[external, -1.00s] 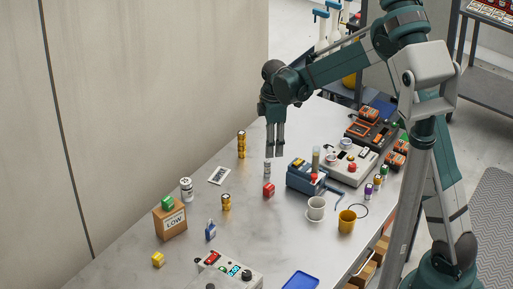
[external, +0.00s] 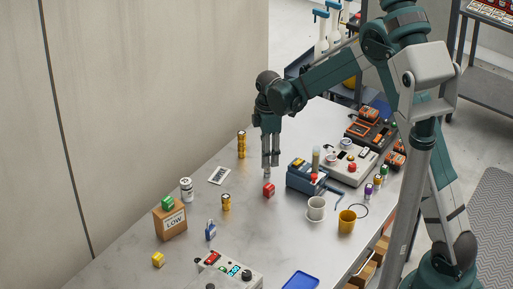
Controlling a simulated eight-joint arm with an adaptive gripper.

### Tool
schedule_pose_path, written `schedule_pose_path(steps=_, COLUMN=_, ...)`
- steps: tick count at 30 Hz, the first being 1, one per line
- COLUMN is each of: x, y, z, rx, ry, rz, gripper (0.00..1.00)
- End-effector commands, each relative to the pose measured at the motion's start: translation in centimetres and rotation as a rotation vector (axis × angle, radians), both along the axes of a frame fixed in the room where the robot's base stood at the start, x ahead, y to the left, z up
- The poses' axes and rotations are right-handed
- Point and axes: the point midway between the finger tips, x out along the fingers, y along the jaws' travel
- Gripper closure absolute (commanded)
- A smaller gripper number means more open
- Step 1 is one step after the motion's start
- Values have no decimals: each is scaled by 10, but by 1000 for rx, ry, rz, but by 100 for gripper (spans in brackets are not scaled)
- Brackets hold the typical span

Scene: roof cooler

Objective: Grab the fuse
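A small silver-grey cylinder (external: 267,174), which looks like the fuse, stands upright on the metal table just behind a red cube. My gripper (external: 271,165) points straight down over it, with its fingertips at the cylinder's upper part. The two fingers show apart with a narrow gap. The fingers hide part of the cylinder, and I cannot tell whether they touch it.
A red cube (external: 268,190) stands close in front. A blue device (external: 305,177) is just to the right, with a white cup (external: 316,208) and yellow mug (external: 347,222).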

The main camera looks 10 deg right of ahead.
Motion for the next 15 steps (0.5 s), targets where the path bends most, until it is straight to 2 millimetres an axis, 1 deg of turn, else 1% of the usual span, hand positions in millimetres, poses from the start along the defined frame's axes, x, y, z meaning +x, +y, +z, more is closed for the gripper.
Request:
schedule_pose_path(steps=11, x=0, y=0, z=-3, rx=0, ry=0, rz=0, gripper=67)
schedule_pose_path(steps=15, x=0, y=0, z=-8, rx=0, ry=0, rz=0, gripper=67)
